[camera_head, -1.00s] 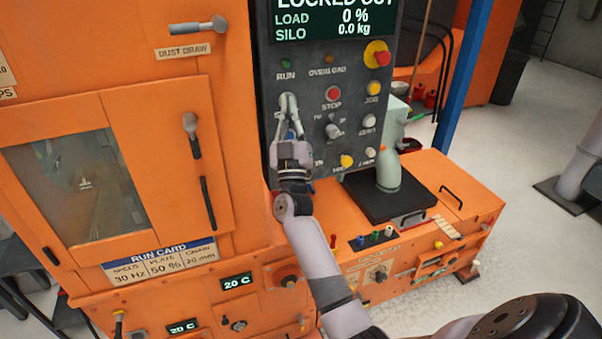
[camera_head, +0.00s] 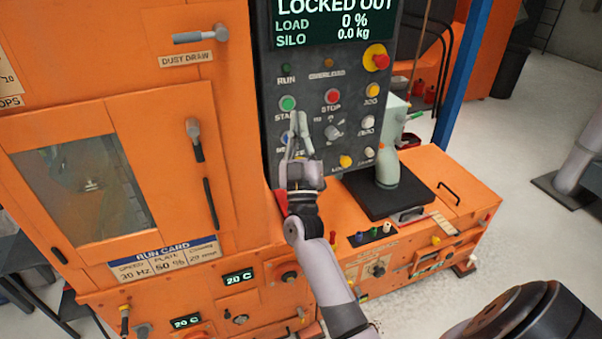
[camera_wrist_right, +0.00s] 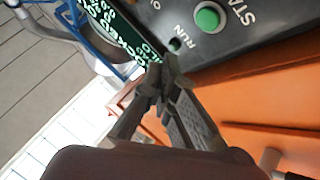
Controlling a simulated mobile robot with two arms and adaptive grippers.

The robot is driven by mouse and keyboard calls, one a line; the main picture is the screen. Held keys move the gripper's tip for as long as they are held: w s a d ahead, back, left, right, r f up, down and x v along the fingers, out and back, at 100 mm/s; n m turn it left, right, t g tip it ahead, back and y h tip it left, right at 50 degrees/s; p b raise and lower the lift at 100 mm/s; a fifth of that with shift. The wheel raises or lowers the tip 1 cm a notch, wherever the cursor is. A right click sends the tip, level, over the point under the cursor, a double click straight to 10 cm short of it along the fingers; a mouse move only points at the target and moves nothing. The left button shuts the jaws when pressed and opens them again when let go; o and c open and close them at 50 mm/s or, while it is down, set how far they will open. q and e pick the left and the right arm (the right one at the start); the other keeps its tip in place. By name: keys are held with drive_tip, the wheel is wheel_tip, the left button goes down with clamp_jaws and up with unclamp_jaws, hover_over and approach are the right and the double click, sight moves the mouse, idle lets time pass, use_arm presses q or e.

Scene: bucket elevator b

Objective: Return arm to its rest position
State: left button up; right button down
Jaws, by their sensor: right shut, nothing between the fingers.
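My right gripper (camera_head: 297,125) is in front of the lower left part of the dark control panel (camera_head: 309,95) in the head view. Its fingers are together and hold nothing. The fingertips cover part of the buttons below the green start button (camera_head: 288,103). In the right wrist view the closed fingertips (camera_wrist_right: 162,80) lie near the panel's edge, with the green start button (camera_wrist_right: 207,18) beyond them. Whether they touch the panel is not clear. The panel's screen (camera_head: 335,20) reads LOCKED OUT, LOAD 0 %, SILO 0.0 kg. My left gripper is not in view.
The orange machine cabinet (camera_head: 235,130) with a windowed door and handles stands left of the arm. A grey-green bottle (camera_head: 387,168) stands on a black plate (camera_head: 424,192) to the right. A blue post (camera_head: 463,75) rises behind.

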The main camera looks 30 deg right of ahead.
idle(0.6)
